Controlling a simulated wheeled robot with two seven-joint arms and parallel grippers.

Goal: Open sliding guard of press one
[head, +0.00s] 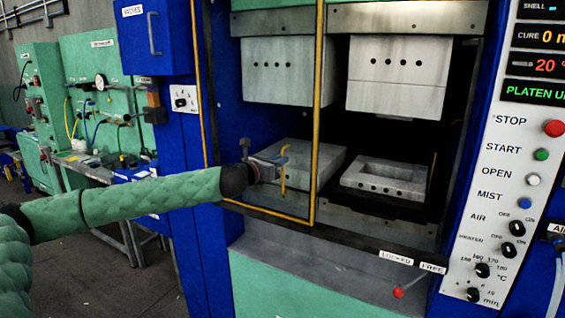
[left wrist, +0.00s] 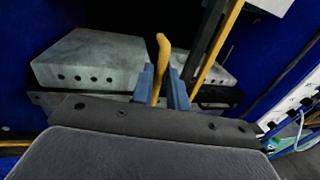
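The sliding guard of the press (head: 317,110) is a clear panel in a yellow frame. It stands across the left part of the press opening, its left edge over the blue post; the right part is uncovered. Its yellow handle (head: 283,175) also shows in the left wrist view (left wrist: 160,63). My left gripper (head: 277,160) is at the handle. In the left wrist view its blue fingers (left wrist: 160,85) lie close on both sides of the handle and look shut on it. My right gripper is not in view.
Grey upper and lower mould blocks (head: 385,181) sit inside the press. A red-knobbed lever (head: 398,292) under LOCKED and FREE labels is at the front sill. A control panel (head: 510,190) stands at right. A green bench with hoses (head: 105,100) is at left.

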